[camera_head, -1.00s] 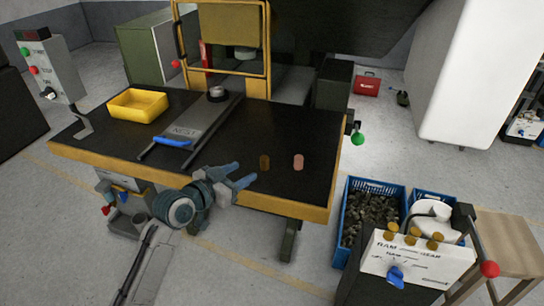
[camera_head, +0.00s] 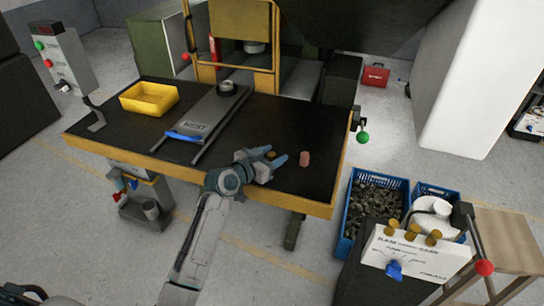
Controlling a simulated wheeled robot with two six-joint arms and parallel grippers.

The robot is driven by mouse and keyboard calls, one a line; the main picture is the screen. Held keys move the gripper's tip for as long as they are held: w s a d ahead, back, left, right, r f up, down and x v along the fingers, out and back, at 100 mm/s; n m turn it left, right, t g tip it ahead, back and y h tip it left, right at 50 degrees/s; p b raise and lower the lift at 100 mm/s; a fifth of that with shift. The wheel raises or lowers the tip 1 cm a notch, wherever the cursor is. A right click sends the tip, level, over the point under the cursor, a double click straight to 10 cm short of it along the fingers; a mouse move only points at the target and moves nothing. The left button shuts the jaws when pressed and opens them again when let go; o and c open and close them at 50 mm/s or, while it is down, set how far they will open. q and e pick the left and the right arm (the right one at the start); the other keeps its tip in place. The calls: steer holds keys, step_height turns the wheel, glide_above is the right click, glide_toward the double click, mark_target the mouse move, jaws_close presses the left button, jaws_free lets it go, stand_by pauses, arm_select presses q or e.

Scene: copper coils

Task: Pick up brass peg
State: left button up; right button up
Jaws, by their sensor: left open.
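The brass peg (camera_head: 271,154) stands on the black top of the workbench (camera_head: 240,122), near its front edge. My left gripper (camera_head: 263,156) is open, its blue-grey fingers low over the bench and spread about the peg. The peg shows in the gap by the right finger, partly hidden by the gripper. I cannot tell whether a finger touches it. A copper-pink peg (camera_head: 305,158) stands just to the right, apart from the gripper. My right gripper is not in view.
A yellow tray (camera_head: 149,98) and a nest rail plate (camera_head: 200,125) lie on the bench to the left. A yellow press frame (camera_head: 276,45) stands behind. Blue crates (camera_head: 372,212) and a control box (camera_head: 412,258) stand at the right, off the bench.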

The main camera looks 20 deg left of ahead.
arm_select(q)
jaws_close()
